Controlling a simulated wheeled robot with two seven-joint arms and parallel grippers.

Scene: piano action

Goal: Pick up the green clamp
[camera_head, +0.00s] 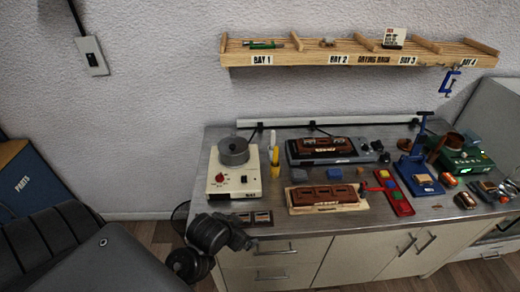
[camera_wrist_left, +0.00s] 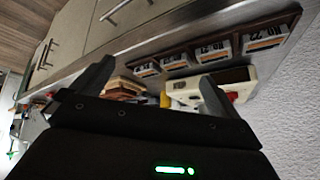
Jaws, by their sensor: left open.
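A slim green item (camera_head: 264,45), possibly the green clamp, lies on the wooden drying rack (camera_head: 345,60) above the BAY 1 label; it is too small to make out its jaws. My left gripper (camera_head: 246,238) is at the bench's front left corner, low and far from the rack. In the left wrist view my left gripper (camera_wrist_left: 155,88) is open, with nothing between its fingers. My right gripper is not in view.
A blue clamp (camera_head: 449,83) hangs at the rack's BAY 4 end. The workbench (camera_head: 325,222) holds a cream hotplate-like unit (camera_head: 222,183) with a pot, a slotted tray (camera_wrist_left: 200,55) near my left gripper, a red tray (camera_head: 402,207) and a blue press (camera_head: 408,170). The wall between rack and bench is mostly clear.

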